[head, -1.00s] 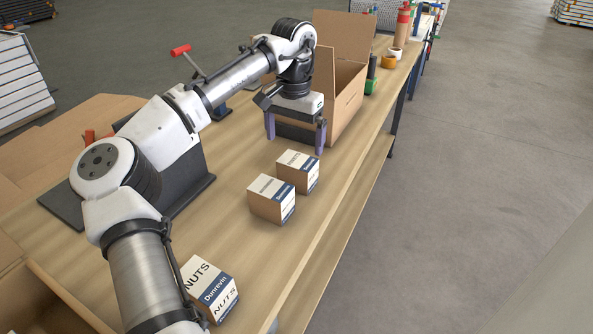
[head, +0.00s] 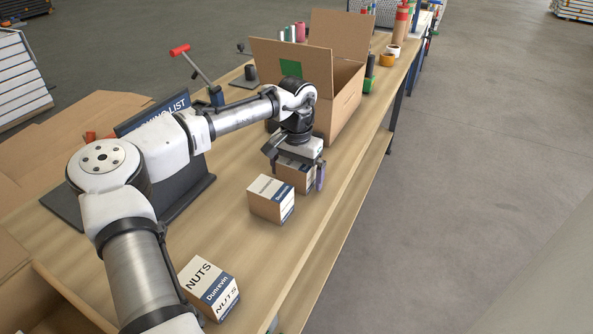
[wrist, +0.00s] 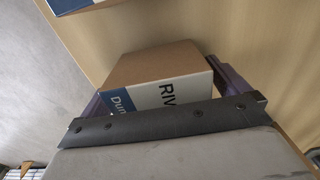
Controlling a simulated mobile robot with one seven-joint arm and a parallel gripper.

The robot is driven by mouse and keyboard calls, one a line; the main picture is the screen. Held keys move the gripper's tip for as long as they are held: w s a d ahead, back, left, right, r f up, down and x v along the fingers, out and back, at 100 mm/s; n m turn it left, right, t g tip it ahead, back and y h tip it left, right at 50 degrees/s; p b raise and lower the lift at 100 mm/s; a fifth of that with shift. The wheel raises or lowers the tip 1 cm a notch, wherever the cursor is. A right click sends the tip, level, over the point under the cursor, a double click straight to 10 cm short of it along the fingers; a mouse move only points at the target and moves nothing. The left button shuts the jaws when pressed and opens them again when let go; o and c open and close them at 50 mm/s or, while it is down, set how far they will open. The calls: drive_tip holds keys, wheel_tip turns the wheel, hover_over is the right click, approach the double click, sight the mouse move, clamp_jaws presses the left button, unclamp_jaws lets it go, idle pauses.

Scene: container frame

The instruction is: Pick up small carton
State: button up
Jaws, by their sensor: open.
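A small carton (head: 294,178) with brown sides and a white and blue label stands on the wooden table in front of the large open box. My gripper (head: 298,181) is lowered over it, with a purple finger on either side. In the wrist view the same carton (wrist: 160,72) lies between the two fingers, its printed label partly hidden by the gripper body. The jaws are open, and I cannot tell whether either finger touches the carton. A second small carton (head: 271,199) stands close by, nearer to me. A third carton marked NUTS (head: 209,287) stands at the near end.
A large open cardboard box (head: 348,98) stands just behind my gripper. A dark sign stand (head: 188,190) is to the left. Tape rolls (head: 388,59) and bottles stand at the far end. The table's right edge is close to the cartons.

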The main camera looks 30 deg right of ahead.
drive_tip(key=c, duration=1.2)
drive_tip(key=shift+r, duration=0.2)
wheel_tip(320, 180, up, 28)
drive_tip(key=shift+f, duration=0.15)
